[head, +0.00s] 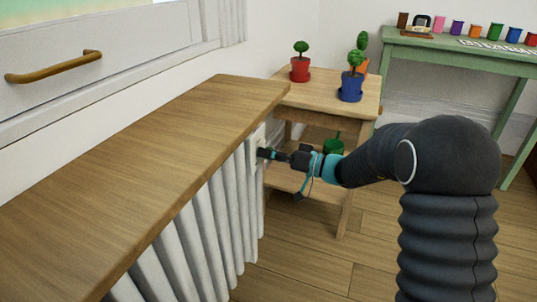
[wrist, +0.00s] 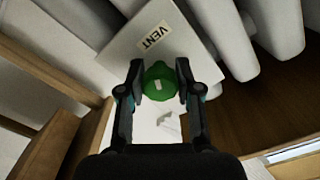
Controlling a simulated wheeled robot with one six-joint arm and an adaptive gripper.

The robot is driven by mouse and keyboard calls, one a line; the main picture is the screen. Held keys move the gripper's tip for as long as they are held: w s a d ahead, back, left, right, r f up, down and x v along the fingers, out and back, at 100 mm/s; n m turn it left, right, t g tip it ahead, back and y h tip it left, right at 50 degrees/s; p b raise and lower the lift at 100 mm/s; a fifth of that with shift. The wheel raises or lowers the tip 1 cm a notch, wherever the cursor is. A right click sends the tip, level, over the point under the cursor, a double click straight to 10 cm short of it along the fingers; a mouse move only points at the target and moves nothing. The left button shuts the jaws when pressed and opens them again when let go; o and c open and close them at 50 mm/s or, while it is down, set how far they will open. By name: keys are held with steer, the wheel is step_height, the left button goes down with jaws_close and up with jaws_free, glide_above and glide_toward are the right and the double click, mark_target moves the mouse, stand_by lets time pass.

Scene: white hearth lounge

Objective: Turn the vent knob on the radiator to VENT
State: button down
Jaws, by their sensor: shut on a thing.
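The radiator (head: 215,225) is white and ribbed, under a wooden shelf in the head view. In the wrist view a pale plate (wrist: 172,40) on it carries a label reading VENT (wrist: 154,36). The green vent knob (wrist: 159,80) sits between my fingertips, with a small white mark on its face. My gripper (wrist: 159,81) is shut on the knob, one finger on each side. In the head view my gripper (head: 262,153) reaches the radiator's end plate, and the knob is hidden there. The white mark looks off to one side of the VENT label; its exact pointing is unclear.
The wooden shelf top (head: 140,165) overhangs the radiator. A wooden side table (head: 325,97) with potted plants stands close behind my gripper, a green pot (head: 333,147) on its lower shelf. A green table (head: 460,58) with small coloured items stands at back right.

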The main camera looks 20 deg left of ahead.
stand_by(0.4)
steer(key=c, duration=0.8)
jaws_free()
steer(key=shift+o, duration=0.2)
steer(key=s+d, duration=0.1)
steer(key=d, duration=1.1)
